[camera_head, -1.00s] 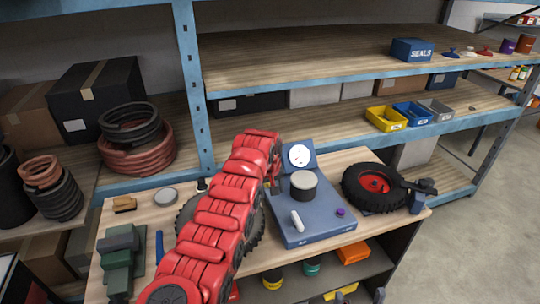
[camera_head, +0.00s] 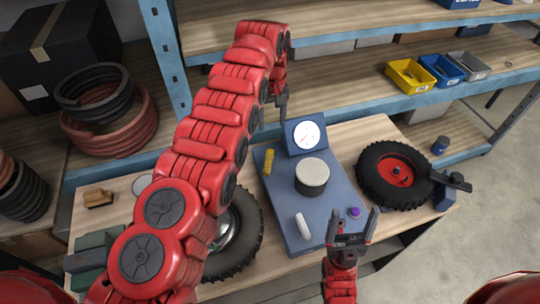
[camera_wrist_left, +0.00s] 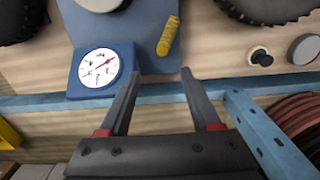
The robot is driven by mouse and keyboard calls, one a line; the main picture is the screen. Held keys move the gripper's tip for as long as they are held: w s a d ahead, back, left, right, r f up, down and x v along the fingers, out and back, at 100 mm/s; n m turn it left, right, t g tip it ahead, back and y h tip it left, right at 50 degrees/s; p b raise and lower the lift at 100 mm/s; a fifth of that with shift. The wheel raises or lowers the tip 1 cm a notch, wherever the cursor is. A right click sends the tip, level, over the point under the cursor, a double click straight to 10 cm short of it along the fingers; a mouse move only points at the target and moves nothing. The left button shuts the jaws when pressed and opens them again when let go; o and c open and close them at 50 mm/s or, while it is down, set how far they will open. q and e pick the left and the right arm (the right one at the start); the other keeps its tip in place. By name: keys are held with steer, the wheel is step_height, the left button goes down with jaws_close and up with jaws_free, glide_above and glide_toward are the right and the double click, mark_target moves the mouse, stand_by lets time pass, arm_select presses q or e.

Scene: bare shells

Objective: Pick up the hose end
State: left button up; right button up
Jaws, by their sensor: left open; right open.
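I cannot tell for sure which piece is the hose end. A short yellow ribbed piece (camera_head: 268,163) lies at the left edge of the blue gauge stand (camera_head: 275,200); it also shows in the left wrist view (camera_wrist_left: 168,36). A white cylinder (camera_head: 303,226) lies at the front of the stand. My left gripper (camera_head: 270,118) is open and empty beyond the yellow piece; in the left wrist view its fingertips (camera_wrist_left: 161,74) point toward that piece, apart from it. My right gripper (camera_head: 352,222) is open and empty at the stand's front right.
The stand carries a white gauge (camera_head: 306,135), a dark pot with a pale lid (camera_head: 312,173) and a purple knob (camera_head: 354,212). A tyre with a red hub (camera_head: 396,172) lies to the right. Another tyre (camera_head: 247,240) is partly behind my left arm. A blue shelf rail (camera_wrist_left: 60,104) runs behind the table.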

arm_select(q)
steer(key=b, duration=0.7)
glide_toward(270, 151)
steer(key=f, duration=0.5)
steer(key=shift+w+d+f, duration=0.2)
steer(key=shift+f, duration=0.35)
steer(key=shift+s+f+p, duration=0.1)
steer(key=shift+f+p, duration=0.05)
steer(key=shift+p, duration=0.15)
steer(key=shift+a+f, duration=0.1)
steer(key=shift+f, duration=0.3)
steer(key=shift+s+f+p, duration=0.1)
steer(key=shift+f+p, duration=0.25)
steer(key=shift+p, duration=0.15)
steer(key=shift+a+f+p, duration=0.1)
steer(key=shift+f+p, duration=0.25)
steer(key=shift+f, duration=0.25)
step_height(270, 151, down, 2)
steer(key=shift+f+b, duration=0.15)
steer(key=shift+b, duration=0.55)
jaws_close()
